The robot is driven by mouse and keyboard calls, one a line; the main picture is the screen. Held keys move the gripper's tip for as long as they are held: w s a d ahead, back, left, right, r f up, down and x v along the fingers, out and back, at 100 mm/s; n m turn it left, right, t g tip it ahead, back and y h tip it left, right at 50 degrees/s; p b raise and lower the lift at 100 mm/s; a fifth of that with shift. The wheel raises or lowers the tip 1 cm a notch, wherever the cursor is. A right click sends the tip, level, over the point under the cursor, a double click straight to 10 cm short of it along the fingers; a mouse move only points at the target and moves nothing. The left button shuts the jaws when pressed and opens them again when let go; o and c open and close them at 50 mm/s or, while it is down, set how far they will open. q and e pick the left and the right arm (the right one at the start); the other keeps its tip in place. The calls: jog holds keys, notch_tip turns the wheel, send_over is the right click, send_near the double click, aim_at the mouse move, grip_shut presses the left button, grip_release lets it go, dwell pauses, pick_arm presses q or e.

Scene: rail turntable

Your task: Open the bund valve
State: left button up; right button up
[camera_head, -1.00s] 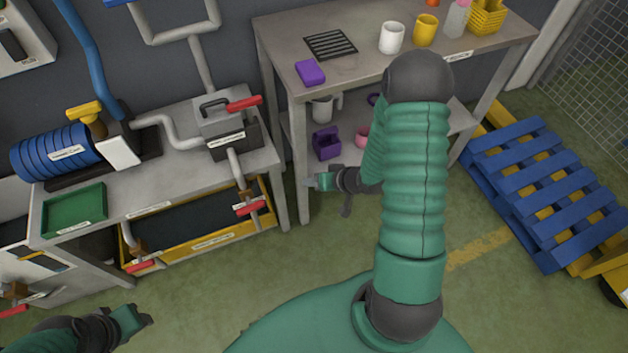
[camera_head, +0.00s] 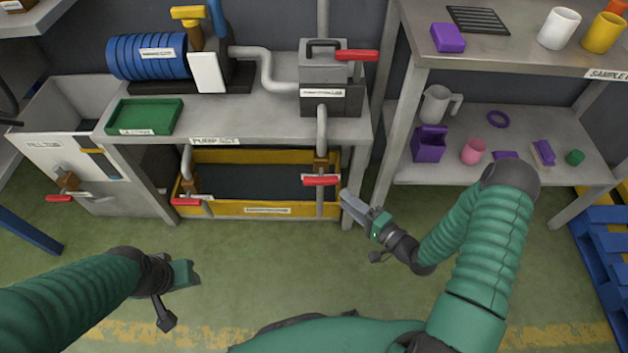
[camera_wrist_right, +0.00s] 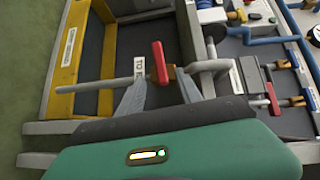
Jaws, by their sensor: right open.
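The yellow-rimmed bund tray (camera_head: 232,208) sits under the pump table. A valve with a red lever (camera_head: 320,181) is on the vertical pipe at its right end; another red-lever valve (camera_head: 186,201) is at its left front. Which is the bund valve I cannot read for sure. My right gripper (camera_head: 350,204) is just right of the right-hand lever. In the right wrist view, its open fingers (camera_wrist_right: 161,84) point at a red lever (camera_wrist_right: 159,62), which shows between the tips; contact is not clear. My left gripper (camera_head: 190,274) hangs over the floor, away from the valves.
The pump table (camera_head: 235,118) carries a blue ribbed motor (camera_head: 150,57), a green tray (camera_head: 145,115) and a strainer box with a red lever (camera_head: 350,55). Its front right leg is close to my right gripper. A shelf bench (camera_head: 545,175) stands at right. The green floor in front is clear.

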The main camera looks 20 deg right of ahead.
aim_at(317, 178)
jog(key=b+x, duration=0.2)
jog(key=x, duration=0.4)
jog(key=b+x, duration=0.2)
jog(key=x, duration=0.5)
jog(key=shift+w+a+f, duration=0.1)
jog(key=shift+w+f, duration=0.1)
jog(key=shift+f, duration=0.05)
jog(key=shift+w+a+r, duration=0.1)
jog(key=shift+w+a, duration=0.05)
jog(key=shift+w, duration=0.15)
grip_shut()
